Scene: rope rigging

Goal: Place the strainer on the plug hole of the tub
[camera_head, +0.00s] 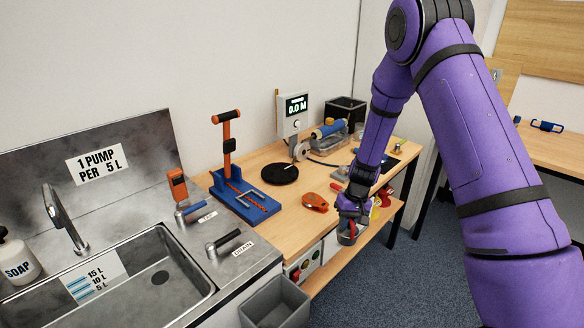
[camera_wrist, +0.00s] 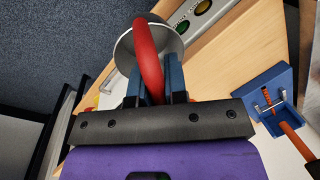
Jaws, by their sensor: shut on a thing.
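My gripper (camera_head: 351,212) hangs past the front edge of the workbench, and it also shows in the wrist view (camera_wrist: 154,84). It is shut on the red handle of the strainer (camera_wrist: 128,54), a round grey metal piece beyond the fingers. In the head view the strainer (camera_head: 346,238) hangs below the gripper, small and partly hidden. The steel tub (camera_head: 118,276) is at the lower left, well apart from the gripper.
A tap (camera_head: 62,218), a soap bottle (camera_head: 18,258) and a drain lever (camera_head: 228,243) stand around the tub. A blue stand with an orange post (camera_head: 243,196) stands between tub and gripper. A grey bin (camera_head: 275,303) is below the bench front.

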